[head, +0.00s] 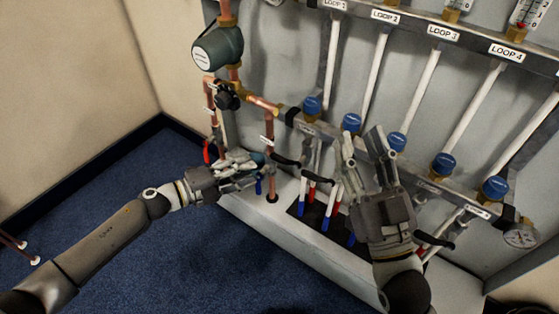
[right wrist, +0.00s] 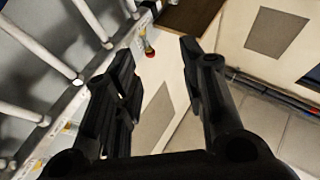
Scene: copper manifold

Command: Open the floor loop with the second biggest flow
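The copper manifold's lower rail (head: 420,180) carries several blue caps: the loop 1 cap (head: 311,105), the one right of it (head: 351,122), a third (head: 397,141), a fourth (head: 443,163) and the rightmost (head: 494,188). Labels LOOP 1 to LOOP 4 (head: 505,51) show on the upper rail. Flow meters (head: 525,14) are cut off by the top edge, their readings unreadable. My right gripper (head: 362,134) is open, fingertips near the second and third caps; contact is unclear. Its spread, empty fingers show in the right wrist view (right wrist: 158,70). My left gripper (head: 250,168) is beside the copper pipes, its fingers too cluttered to read.
A green pump (head: 217,47) and copper pipes (head: 269,155) stand at the left. A pressure gauge (head: 521,234) sits at the rail's right end. Black-handled valves (head: 285,161) and red and blue pipe ends hang below.

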